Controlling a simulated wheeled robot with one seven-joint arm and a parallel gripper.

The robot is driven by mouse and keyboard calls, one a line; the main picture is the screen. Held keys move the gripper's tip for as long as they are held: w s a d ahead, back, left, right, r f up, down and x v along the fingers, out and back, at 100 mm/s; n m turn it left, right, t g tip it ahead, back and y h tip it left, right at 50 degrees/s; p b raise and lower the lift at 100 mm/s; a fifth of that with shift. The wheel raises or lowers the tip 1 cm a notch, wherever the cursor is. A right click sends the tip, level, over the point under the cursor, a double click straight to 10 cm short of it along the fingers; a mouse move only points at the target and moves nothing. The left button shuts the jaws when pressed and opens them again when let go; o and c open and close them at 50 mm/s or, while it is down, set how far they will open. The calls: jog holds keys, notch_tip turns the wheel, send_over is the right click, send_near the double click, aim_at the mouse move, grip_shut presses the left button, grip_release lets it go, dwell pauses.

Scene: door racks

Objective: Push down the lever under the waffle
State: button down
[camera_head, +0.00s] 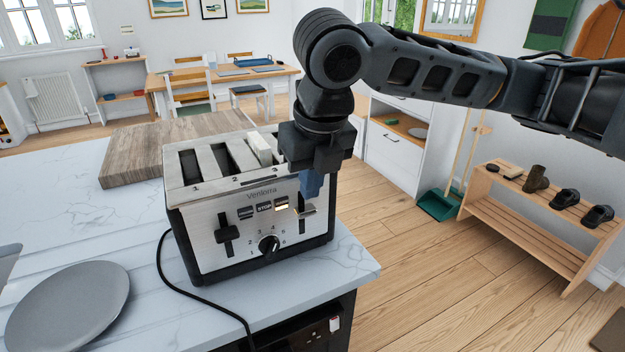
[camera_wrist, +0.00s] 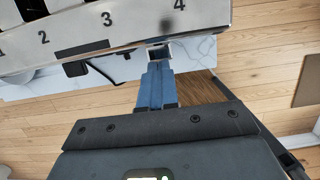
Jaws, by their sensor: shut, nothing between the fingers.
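A steel toaster (camera_head: 205,205) with several numbered slots stands on the counter. A pale, slab-like piece (camera_head: 259,148), perhaps the waffle, sticks up from a slot on its right side; its surface detail is too small to tell. The front has a left lever (camera_head: 228,235) and a right lever (camera_head: 306,211). My gripper (camera_head: 311,190) is shut and empty, its blue fingers pointing down just above the right lever. In the wrist view the fingertips (camera_wrist: 157,68) are close to the toaster's front edge below number 4 (camera_wrist: 179,21). I cannot tell whether they touch the lever.
A wooden board (camera_head: 135,150) lies behind the toaster. A grey plate (camera_head: 70,305) is at the counter's left front. A black cord (camera_head: 190,292) runs across the counter to its front edge. Open floor lies to the right, before a shoe rack (camera_head: 535,215).

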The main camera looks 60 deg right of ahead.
aim_at(309, 216)
jog(key=shift+b+x, duration=0.55)
jog(key=shift+x, duration=0.75)
jog(key=shift+a, duration=0.1)
jog(key=shift+s+a+b+x, duration=0.1)
jog(key=shift+s+b+x, duration=0.05)
jog(key=shift+b+x, duration=0.6)
jog(key=shift+s+a+b+x, duration=0.15)
jog(key=shift+b+x, duration=0.5)
jog(key=shift+x, duration=0.25)
jog(key=shift+s+a+b+x, duration=0.1)
jog(key=shift+s+b+x, duration=0.05)
jog(key=shift+b+x, duration=0.6)
jog(key=shift+d+f, duration=0.1)
jog(key=shift+f, duration=0.05)
jog(key=s, duration=0.1)
jog(key=s+a+r+p, duration=0.1)
jog(key=s+a, duration=0.1)
jog(key=shift+s+a+r, duration=0.15)
jog(key=shift+r, duration=0.15)
